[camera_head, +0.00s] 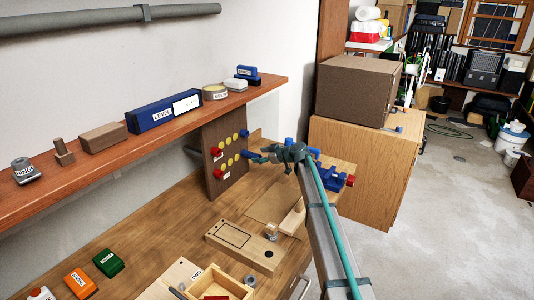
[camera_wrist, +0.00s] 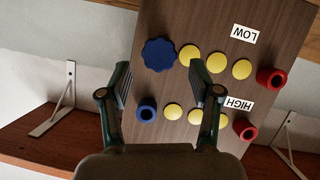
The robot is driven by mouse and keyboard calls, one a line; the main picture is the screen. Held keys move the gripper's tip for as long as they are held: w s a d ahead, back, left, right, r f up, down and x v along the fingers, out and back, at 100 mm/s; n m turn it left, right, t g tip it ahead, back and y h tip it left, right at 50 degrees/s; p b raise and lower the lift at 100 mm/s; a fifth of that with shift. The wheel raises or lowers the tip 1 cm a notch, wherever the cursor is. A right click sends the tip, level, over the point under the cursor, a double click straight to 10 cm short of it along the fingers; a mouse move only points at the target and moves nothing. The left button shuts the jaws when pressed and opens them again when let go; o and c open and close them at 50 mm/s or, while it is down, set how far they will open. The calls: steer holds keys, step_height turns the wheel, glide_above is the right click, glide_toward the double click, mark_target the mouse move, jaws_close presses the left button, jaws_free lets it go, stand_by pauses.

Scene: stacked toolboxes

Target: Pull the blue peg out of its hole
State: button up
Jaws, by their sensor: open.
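An upright brown board (camera_head: 212,186) stands on the workbench under the shelf. In the wrist view it appears upside down, with rows marked LOW and HIGH. A round blue peg (camera_wrist: 146,109) with a dark centre sits at the left end of the HIGH row. A larger scalloped blue knob (camera_wrist: 160,54) sits at the left end of the LOW row. My gripper (camera_wrist: 162,95) is open and empty, facing the board; the round blue peg appears between its fingers, nearer the left one. In the head view my gripper (camera_head: 264,156) is right of the board. The peg's hole is hidden.
Red pegs (camera_wrist: 271,78) end the rows, with yellow dots (camera_wrist: 216,63) between. A wooden shelf (camera_head: 75,185) carrying a blue level (camera_head: 152,114) runs above the bench. A wooden block (camera_head: 242,246) and open box (camera_head: 222,281) lie on the bench.

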mark_target(257, 155)
steer(key=shift+p+x, duration=0.75)
steer(key=shift+x, duration=1.7)
jaws_close()
